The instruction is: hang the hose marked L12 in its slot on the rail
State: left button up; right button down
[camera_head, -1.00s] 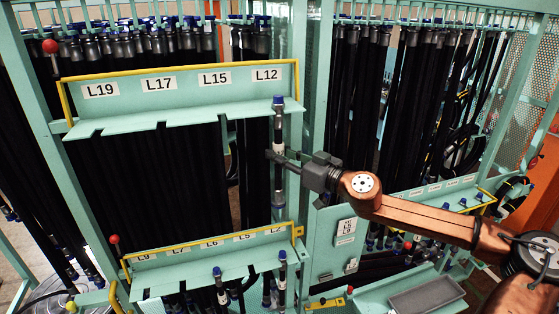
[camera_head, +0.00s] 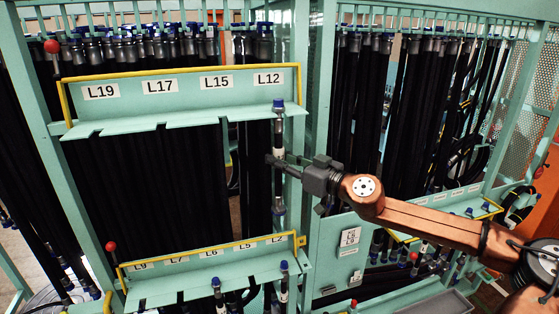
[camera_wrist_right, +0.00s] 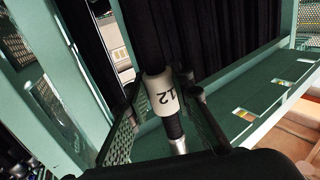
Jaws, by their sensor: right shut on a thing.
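The hose marked L12 (camera_head: 279,130) hangs upright at the right end of the upper rail (camera_head: 180,118), below the L12 sign (camera_head: 268,79). Its blue-capped end (camera_head: 278,103) stands at about the height of the rail's shelf. Whether the hose sits inside the slot or in front of it I cannot tell. My right gripper (camera_head: 279,161) is shut on the hose below its white marker. In the right wrist view the white sleeve (camera_wrist_right: 161,94) reading "12" shows between the two fingers, with a metal fitting (camera_wrist_right: 178,145) near it. My left gripper is not in view.
A lower rail (camera_head: 200,262) with more signs and capped hoses lies below. A green post (camera_head: 308,130) stands just right of the hose. Black hoses (camera_head: 150,190) hang densely behind the upper rail. A red knob (camera_head: 51,46) stands at the left.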

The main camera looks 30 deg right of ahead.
aim_at(282, 126)
jog(key=shift+r, duration=0.1)
jog(key=c, duration=1.7)
grip_release()
jog(key=shift+o, duration=0.4)
notch_tip(282, 126, up, 10)
jog(key=shift+f, duration=0.1)
